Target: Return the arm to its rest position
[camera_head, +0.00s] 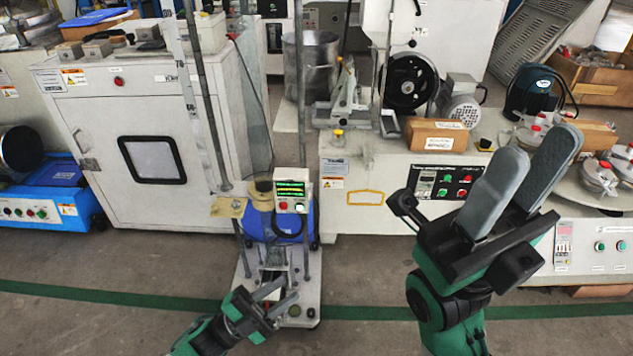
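My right gripper (520,172) is large in the right of the head view. Its two grey fingers point up and to the right with a gap between them, and nothing is held there. My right arm comes up from the bottom edge below it. My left gripper (277,296) is small, low and near the middle of the view, in front of the base of a small test stand (272,262). Its fingers are spread apart, and I see nothing between them. My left arm comes in from the bottom edge.
A white cabinet (145,190) stands at the left. A white bench machine (370,180) with a motor and flywheel stands behind my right gripper. A round table (600,195) with several jars is at the right. Grey floor (90,320) with a green line is open in front.

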